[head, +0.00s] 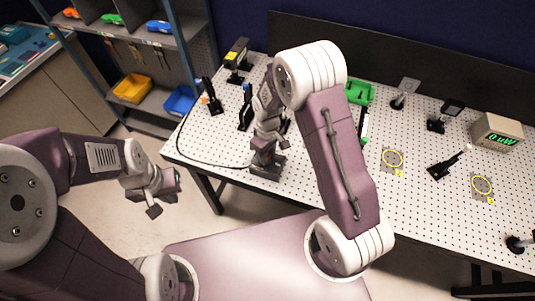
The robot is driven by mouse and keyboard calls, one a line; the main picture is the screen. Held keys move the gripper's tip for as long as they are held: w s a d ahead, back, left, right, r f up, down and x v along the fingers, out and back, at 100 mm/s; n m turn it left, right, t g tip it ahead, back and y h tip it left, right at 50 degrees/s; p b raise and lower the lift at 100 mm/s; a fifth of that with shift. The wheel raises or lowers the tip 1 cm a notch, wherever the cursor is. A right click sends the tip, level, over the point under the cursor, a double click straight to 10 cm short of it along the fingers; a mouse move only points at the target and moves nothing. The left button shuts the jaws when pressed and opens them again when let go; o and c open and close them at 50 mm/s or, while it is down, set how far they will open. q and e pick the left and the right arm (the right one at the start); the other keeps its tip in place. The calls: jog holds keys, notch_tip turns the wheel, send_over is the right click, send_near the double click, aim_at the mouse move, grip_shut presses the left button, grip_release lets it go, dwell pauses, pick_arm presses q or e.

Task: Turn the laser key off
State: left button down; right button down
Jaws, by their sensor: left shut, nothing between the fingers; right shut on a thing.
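My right gripper (262,157) points down at the front edge of the perforated optical table (330,196). It is shut at a small dark box (270,172), which a black cable reaches from the left. The laser key itself is too small and hidden by the gripper to make out, as is exactly what the fingers grip. A black device with a yellow label (237,53), possibly the laser, stands at the table's back left corner. My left gripper (158,197) is shut and empty, above the floor left of the table.
Black optic mounts (211,104) stand on the table's left part. A green tray (359,92), a meter with a green display (497,132) and yellow-ringed plates (392,160) are further right. Shelving with bins (132,88) stands at the back left.

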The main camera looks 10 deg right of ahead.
jog(key=shift+w+r+n, duration=0.1)
jog(key=shift+w+n, duration=0.1)
jog(key=shift+n, duration=1.7)
jog(key=c, duration=1.1)
grip_release()
jog(key=shift+c, duration=0.2)
jog(key=shift+o, duration=0.3)
jog(key=shift+s, duration=0.1)
notch_tip(320, 180, up, 9)
jog(key=shift+b, duration=0.7)
